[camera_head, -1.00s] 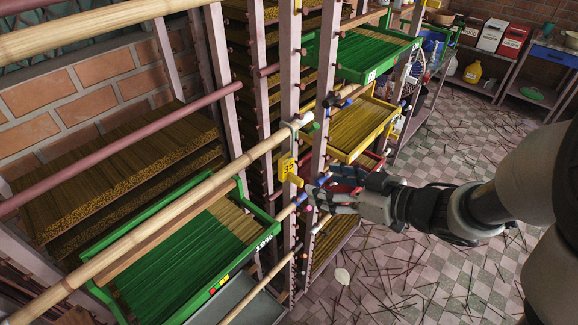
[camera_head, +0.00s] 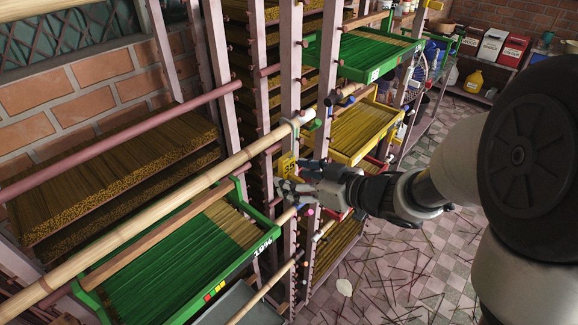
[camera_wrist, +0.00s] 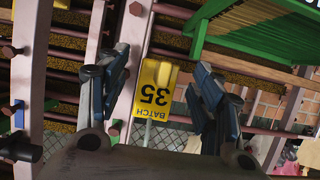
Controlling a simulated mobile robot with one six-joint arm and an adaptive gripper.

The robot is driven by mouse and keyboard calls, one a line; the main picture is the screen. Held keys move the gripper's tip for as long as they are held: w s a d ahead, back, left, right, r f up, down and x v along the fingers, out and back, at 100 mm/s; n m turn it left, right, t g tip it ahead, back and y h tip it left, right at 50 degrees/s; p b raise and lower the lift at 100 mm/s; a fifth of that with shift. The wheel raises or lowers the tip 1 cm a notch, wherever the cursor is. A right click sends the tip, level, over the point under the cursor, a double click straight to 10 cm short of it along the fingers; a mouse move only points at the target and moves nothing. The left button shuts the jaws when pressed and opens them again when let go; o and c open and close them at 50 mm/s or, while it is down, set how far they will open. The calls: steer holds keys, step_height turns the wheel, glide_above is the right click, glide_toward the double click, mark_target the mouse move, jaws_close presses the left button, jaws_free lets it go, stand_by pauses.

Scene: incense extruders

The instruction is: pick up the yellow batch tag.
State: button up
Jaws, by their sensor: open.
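The yellow batch tag (camera_head: 287,164) hangs on a rack post in the middle of the head view. In the wrist view the tag (camera_wrist: 155,90) appears upside down and reads "BATCH 35". My gripper (camera_head: 292,186) is just below and in front of the tag in the head view, hiding its lower part. In the wrist view my gripper (camera_wrist: 158,92) is open, with one finger on each side of the tag and gaps between. Nothing is held. How far the fingertips are from the tag in depth I cannot tell.
A green tray (camera_head: 262,240) of incense sticks is at lower left, with another green tray (camera_head: 370,74) above right. A yellow tray (camera_head: 352,158) sits right behind the tag. A bamboo pole (camera_head: 225,168) crosses near the tag. The floor (camera_head: 430,255) at right has scattered sticks.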

steer(key=shift+c, duration=0.4)
steer(key=c, duration=1)
steer(key=shift+r, duration=0.1)
